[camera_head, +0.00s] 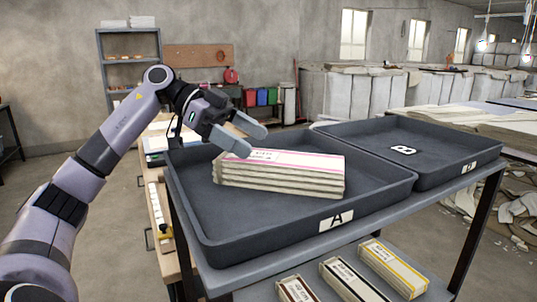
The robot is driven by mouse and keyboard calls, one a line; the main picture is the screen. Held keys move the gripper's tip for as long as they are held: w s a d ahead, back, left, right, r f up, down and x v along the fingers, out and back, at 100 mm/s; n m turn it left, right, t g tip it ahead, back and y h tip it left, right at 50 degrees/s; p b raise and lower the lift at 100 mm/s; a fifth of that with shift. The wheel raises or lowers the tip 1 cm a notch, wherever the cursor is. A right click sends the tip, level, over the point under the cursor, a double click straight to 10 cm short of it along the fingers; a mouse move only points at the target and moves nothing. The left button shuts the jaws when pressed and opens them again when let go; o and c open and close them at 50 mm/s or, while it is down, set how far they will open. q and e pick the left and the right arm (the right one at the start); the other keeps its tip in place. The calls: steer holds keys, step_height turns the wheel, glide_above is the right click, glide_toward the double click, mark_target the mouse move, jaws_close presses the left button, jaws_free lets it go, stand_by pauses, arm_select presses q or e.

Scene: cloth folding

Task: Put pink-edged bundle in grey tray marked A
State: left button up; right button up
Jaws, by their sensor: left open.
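The pink-edged bundle (290,180) is a stack of cream folded layers with a pink stripe and a printed label on top. It lies in the grey tray marked A (240,247), tilted slightly down to the right, toward the tray's middle and back. My left gripper (252,141) is open just above the bundle's back left corner, its fingers apart and pointing right. One finger overlaps the bundle's edge in the picture; I cannot tell whether it touches. My right gripper is not in view.
An empty grey tray marked B (440,141) stands to the right on the same table. Below, a yellow-edged bundle (393,268), a black-edged bundle (352,281) and a brown-edged bundle (297,290) lie on a lower shelf. A wooden bench (156,215) stands close on the left.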

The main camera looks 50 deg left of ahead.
arm_select(q)
steer(key=shift+v, duration=2.4)
